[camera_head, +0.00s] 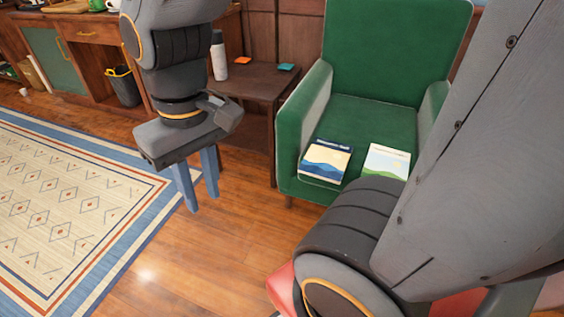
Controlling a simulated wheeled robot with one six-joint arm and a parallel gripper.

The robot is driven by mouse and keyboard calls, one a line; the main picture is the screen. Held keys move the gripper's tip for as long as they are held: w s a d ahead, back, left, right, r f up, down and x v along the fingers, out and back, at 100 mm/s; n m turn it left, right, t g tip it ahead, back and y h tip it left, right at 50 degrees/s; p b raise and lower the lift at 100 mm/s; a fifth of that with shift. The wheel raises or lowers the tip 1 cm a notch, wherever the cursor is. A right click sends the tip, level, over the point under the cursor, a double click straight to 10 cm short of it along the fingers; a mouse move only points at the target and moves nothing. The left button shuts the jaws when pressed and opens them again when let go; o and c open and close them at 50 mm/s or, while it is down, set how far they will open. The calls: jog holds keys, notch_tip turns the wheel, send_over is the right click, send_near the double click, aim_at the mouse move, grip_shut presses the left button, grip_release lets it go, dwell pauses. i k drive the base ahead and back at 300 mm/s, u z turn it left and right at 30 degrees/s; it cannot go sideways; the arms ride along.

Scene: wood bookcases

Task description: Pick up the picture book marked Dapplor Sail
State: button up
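Two picture books lie flat, side by side, on the seat of the green armchair (360,118). The left book (326,162) has a dark title band at the top and wavy blue and cream shapes below. The right book (386,162) has a pale cover with green and blue shapes. The titles are too small to read surely, so I cannot tell which is marked Dapplor Sail. My gripper (202,202) points down above the wood floor, left of the armchair and apart from both books. Its two blue fingers are spread with nothing between them.
A small dark wood side table (262,82) stands left of the armchair, with a white bottle (218,56), an orange item (243,61) and a teal item (286,67) on it. A patterned rug (60,205) covers the left floor. A dark bin (124,87) stands by the desk.

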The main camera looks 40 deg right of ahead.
aim_at(326, 160)
jog(key=k, duration=1.05)
jog(key=z, duration=1.25)
